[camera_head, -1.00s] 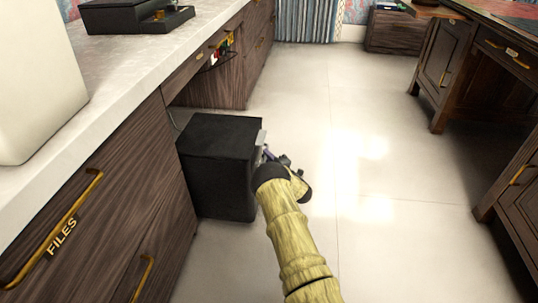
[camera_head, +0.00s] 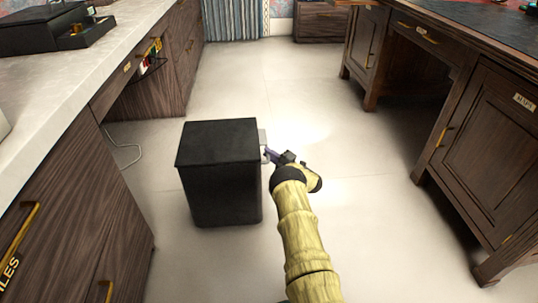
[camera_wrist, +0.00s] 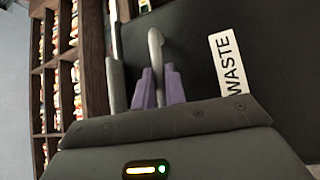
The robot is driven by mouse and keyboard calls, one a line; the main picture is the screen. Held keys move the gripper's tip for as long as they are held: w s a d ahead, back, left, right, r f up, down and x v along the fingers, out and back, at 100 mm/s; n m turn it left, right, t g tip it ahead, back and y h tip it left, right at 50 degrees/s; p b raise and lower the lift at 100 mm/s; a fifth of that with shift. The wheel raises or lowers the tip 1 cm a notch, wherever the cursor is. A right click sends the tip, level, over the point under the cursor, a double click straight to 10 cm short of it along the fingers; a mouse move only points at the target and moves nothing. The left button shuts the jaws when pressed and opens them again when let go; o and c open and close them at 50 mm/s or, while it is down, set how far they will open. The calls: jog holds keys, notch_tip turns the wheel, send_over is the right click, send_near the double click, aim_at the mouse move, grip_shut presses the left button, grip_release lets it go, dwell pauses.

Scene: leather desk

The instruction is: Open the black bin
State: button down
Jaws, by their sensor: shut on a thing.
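The black bin (camera_head: 218,185) stands upright on the floor, left of my arm in the head view, and its flat top looks closed. In the wrist view its dark face (camera_wrist: 285,75) carries a white WASTE label (camera_wrist: 228,65). My gripper (camera_head: 268,155) is at the bin's right side, by a small grey plate (camera_head: 262,137). In the wrist view my purple fingers (camera_wrist: 162,80) are shut on a curved grey handle (camera_wrist: 156,45). The exact contact is partly hidden between the fingers.
A wooden cabinet with a pale countertop (camera_head: 60,110) runs along the left. A dark wooden desk (camera_head: 490,130) stands at the right. The floor between (camera_head: 300,90) is clear.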

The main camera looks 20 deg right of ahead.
jog(key=shift+s+d+f, duration=0.2)
jog(key=shift+d+f, duration=0.05)
jog(key=shift+d, duration=0.1)
jog(key=c, duration=1.5)
grip_release()
jog(key=shift+o, duration=0.2)
jog(key=shift+r, duration=0.15)
jog(key=p+v, duration=0.7)
jog(key=v, duration=1)
jog(key=shift+d+p, duration=0.15)
jog(key=shift+p, duration=0.2)
